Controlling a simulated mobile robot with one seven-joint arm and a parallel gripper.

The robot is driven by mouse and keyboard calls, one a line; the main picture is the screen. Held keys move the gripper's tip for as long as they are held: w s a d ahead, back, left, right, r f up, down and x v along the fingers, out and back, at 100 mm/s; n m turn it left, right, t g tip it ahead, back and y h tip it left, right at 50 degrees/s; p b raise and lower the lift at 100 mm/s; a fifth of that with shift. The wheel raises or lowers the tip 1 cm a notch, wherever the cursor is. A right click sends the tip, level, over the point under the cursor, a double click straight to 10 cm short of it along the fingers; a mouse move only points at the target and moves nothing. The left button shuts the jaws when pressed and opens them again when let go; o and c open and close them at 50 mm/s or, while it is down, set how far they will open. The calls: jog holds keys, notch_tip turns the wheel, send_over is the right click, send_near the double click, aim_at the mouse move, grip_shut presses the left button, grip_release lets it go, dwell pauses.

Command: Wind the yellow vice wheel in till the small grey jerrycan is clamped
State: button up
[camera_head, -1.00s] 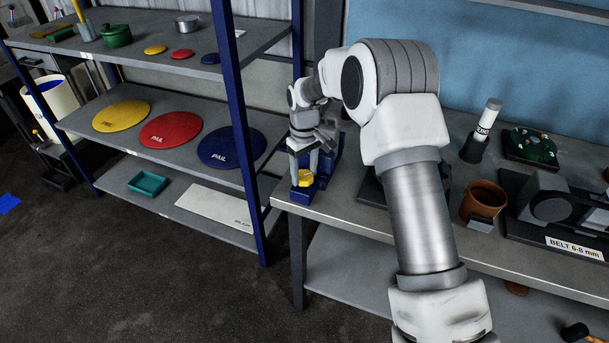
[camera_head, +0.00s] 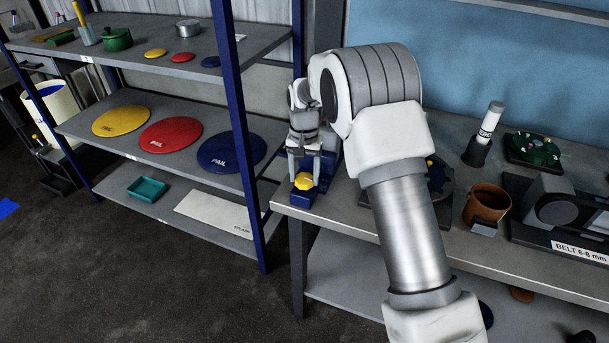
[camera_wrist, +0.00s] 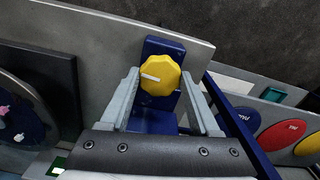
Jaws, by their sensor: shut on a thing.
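The yellow vice wheel (camera_head: 305,181) sits on the near side of the blue vice (camera_head: 300,199), at the left end of the bench. In the wrist view the wheel (camera_wrist: 160,76), with a white mark on its face, lies between the two fingers of my gripper (camera_wrist: 161,84). My gripper (camera_head: 304,172) reaches down onto the wheel and is shut on it. The blue body of the vice (camera_wrist: 152,121) shows above and below the wheel in the wrist view. I cannot make out the small grey jerrycan or the vice jaws; my gripper and wrist cover that area.
The bench (camera_head: 351,217) carries a brown pot (camera_head: 487,203), a white-and-grey cylinder (camera_head: 485,130) and a belt machine (camera_head: 560,212) to the right. A blue-post shelf (camera_head: 245,150) with coloured lids stands close on the left. My arm hides part of the bench.

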aim_at(304, 178)
jog(key=shift+m, duration=0.8)
jog(key=shift+r, duration=0.1)
jog(key=o, duration=1.4)
jog(key=shift+c, duration=0.2)
notch_tip(304, 178, up, 17)
jog(key=shift+r, duration=0.2)
